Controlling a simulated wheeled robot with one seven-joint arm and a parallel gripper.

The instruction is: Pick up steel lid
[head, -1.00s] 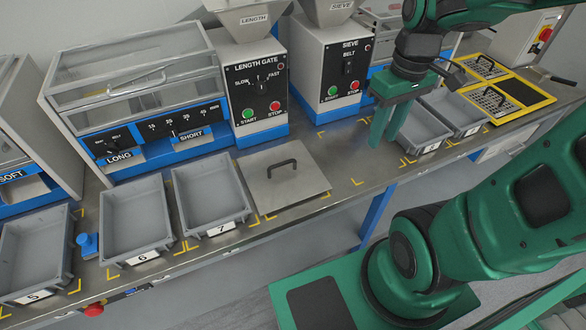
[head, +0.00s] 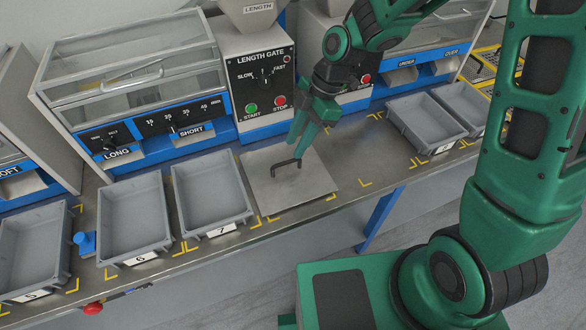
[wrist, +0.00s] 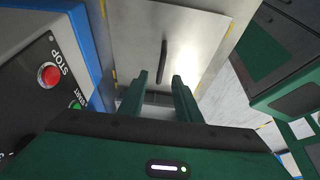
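The steel lid (head: 262,192) is a flat square plate lying on the bench, right of tray 7. Its dark bar handle (head: 286,167) stands up from the middle. The lid also shows in the wrist view (wrist: 193,40), with the handle (wrist: 163,50) beyond and roughly between my fingertips. My gripper (head: 296,143) is above the lid's far side, fingers pointing down toward the handle. In the wrist view the two fingers are apart with nothing between them. How much height is left between the fingertips and the handle is hard to tell.
Grey trays 6 (head: 134,222) and 7 (head: 208,190) stand left of the lid. The length gate machine (head: 258,80), with its start and stop buttons, stands close behind. More grey trays (head: 425,122) are at right. Bare bench lies right of the lid.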

